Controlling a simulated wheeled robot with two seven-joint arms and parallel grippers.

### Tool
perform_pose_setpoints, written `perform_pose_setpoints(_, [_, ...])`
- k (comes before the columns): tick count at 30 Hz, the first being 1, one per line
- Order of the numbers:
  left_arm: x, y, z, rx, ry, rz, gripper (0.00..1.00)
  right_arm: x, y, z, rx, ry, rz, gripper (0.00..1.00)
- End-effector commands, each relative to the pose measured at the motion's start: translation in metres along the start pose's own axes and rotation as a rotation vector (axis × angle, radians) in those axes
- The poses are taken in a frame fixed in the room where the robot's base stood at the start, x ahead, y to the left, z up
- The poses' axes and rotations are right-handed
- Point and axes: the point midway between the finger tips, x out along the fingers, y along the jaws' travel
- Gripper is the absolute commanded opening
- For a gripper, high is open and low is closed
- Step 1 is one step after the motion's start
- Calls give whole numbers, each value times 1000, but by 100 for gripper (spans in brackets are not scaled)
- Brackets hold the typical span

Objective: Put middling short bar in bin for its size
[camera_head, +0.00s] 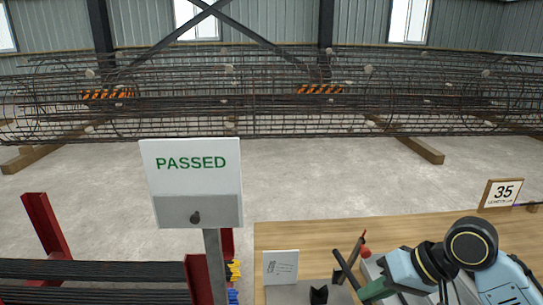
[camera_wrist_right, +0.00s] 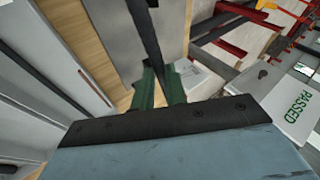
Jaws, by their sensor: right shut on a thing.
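My right gripper (camera_head: 362,288) comes in from the right, low over the wooden table. Its green fingers are shut on a dark short bar (camera_head: 343,265), which sticks out tilted, up and to the left. In the right wrist view, the green fingertips (camera_wrist_right: 160,78) close on the bar (camera_wrist_right: 146,35), which runs away toward the top edge. I cannot read the bar's size. No size bin shows clearly; a pale grey edge behind the gripper is mostly hidden by my arm. My left gripper is not in view.
A PASSED sign (camera_head: 192,180) stands left of the table. A red rack (camera_head: 46,225) with dark bars is at left; a rebar cage (camera_head: 250,105) lies behind.

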Motion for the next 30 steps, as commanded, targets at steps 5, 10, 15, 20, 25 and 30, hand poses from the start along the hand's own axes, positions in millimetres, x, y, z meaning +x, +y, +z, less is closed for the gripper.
perform_pose_setpoints(5, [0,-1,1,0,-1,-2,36,-2,2,1,0,0,-2,0])
perform_pose_setpoints(10, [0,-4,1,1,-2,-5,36,1,-6,-4,-6,9,1,0])
perform_pose_setpoints(15, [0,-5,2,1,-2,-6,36,10,-27,-17,-14,30,10,0])
perform_pose_setpoints(20, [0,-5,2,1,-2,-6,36,22,-44,-25,3,51,21,0])
perform_pose_setpoints(25, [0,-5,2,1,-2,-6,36,33,-48,-28,47,71,34,0])
perform_pose_setpoints(30, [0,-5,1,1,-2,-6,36,40,-43,-28,99,86,43,0])
